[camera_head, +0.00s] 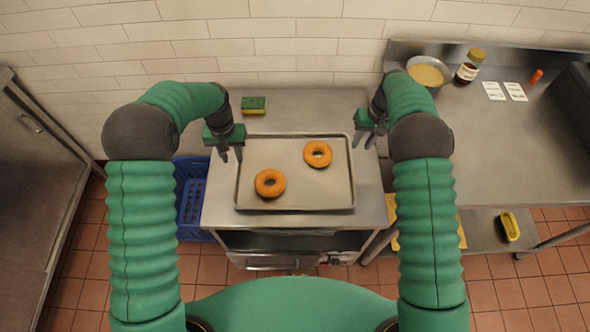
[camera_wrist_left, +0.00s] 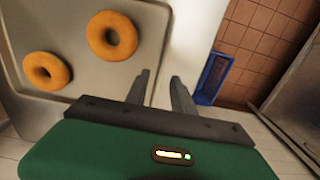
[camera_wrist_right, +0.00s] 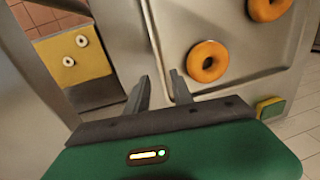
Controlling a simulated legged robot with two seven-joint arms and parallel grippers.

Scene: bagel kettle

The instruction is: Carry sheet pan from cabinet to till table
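The sheet pan (camera_head: 290,202) is a shallow grey metal tray lying flat on the steel cabinet top (camera_head: 375,205). Two orange-brown bagels lie in it, one at the front left (camera_head: 270,183) and one at the back right (camera_head: 318,154). My left gripper (camera_head: 231,158) is at the pan's left edge, fingers apart. In the left wrist view its fingers (camera_wrist_left: 160,88) are near the pan's rim, with nothing between them that I can make out. My right gripper (camera_head: 363,144) is at the pan's right edge. In the right wrist view its open fingers (camera_wrist_right: 158,90) point towards the rim; contact is unclear.
A green-and-yellow sponge (camera_head: 254,105) lies behind the pan. A blue crate (camera_head: 192,200) stands left of the cabinet. A steel door (camera_head: 35,170) is far left.

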